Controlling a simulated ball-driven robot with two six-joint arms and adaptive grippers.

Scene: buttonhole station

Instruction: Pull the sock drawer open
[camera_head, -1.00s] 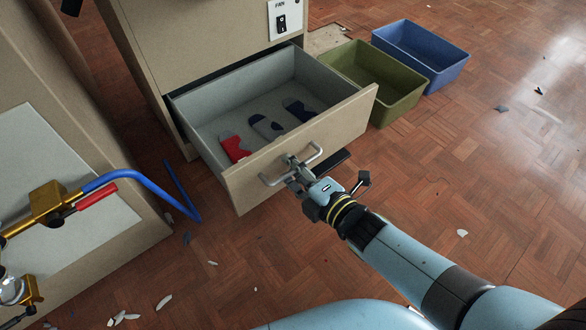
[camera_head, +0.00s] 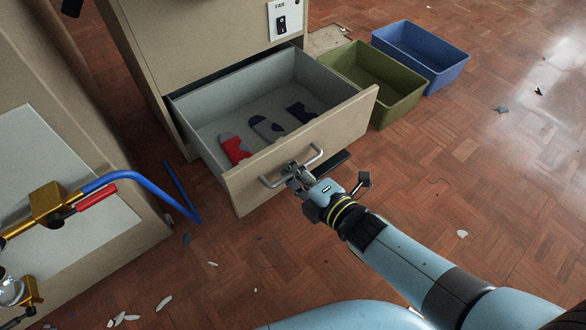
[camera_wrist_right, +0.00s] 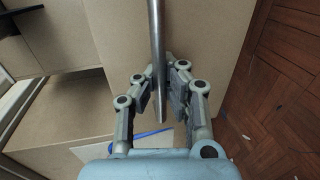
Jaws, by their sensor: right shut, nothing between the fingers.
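The sock drawer (camera_head: 300,144) stands well out of the beige cabinet. Inside lie a red sock (camera_head: 235,149), a grey and navy sock (camera_head: 266,128) and a navy sock (camera_head: 300,112). A metal bar handle (camera_head: 312,156) is on its front; it also shows in the wrist view (camera_wrist_right: 155,45). In the wrist view my right gripper's fingers (camera_wrist_right: 161,95) are beside the bar's near end; contact is unclear. My left gripper is out of view.
A green bin (camera_head: 408,104) and a blue bin (camera_head: 446,80) stand right of the drawer. Brass fittings (camera_head: 47,203) with a blue hose (camera_head: 125,177) are at the left. White scraps lie on the parquet floor, which is mostly clear in front.

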